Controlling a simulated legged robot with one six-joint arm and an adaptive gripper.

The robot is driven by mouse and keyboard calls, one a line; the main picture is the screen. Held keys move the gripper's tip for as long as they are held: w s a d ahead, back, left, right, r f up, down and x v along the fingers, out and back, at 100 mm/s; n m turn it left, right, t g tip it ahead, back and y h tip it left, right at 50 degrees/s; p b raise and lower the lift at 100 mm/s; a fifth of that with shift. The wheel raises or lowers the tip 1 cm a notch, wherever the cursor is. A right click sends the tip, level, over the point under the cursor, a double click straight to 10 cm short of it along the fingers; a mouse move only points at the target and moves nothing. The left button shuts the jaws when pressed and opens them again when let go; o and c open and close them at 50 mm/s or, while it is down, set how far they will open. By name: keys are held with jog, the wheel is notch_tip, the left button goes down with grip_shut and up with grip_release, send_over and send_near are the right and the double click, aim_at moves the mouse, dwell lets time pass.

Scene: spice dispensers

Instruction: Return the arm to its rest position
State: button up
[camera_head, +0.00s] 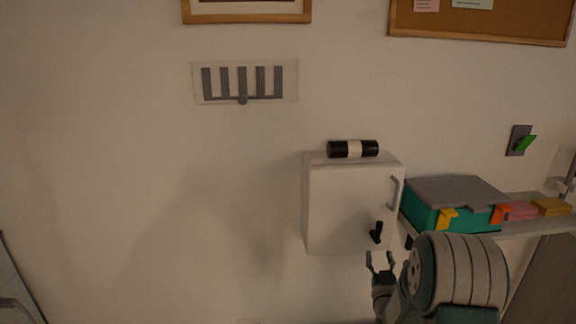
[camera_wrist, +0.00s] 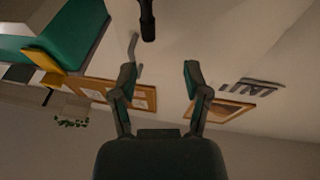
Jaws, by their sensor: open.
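My gripper (camera_head: 379,260) is at the lower right of the head view, just below the white wall cabinet (camera_head: 340,200). Its two fingers stand apart with nothing between them. In the wrist view the gripper (camera_wrist: 158,78) is also open and empty. My arm fills the bottom right corner of the head view. A small black knob (camera_head: 376,233) on the cabinet's front is just above the fingertips, with no clear contact. It also shows as a dark shape at the top of the wrist view (camera_wrist: 147,20). The cabinet has a grey handle (camera_head: 395,192) and looks shut.
The wall area at left is mostly bare.

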jog(key=s+a+r+g+y, duration=0.2)
jog(key=s+a+r+g, duration=0.5)
jog(key=s+r, duration=0.25)
jog(key=s+a+g, duration=0.3)
jog(key=s+g, duration=0.1)
jog(key=s, duration=0.9)
jog(key=s+a+r+g+y, duration=0.1)
jog(key=s+a+g, duration=0.2)
jog(key=s, duration=0.9)
jog(key=shift+s+n+g, duration=0.35)
jog(key=shift+n+g, duration=0.05)
jog(key=shift+g, duration=0.2)
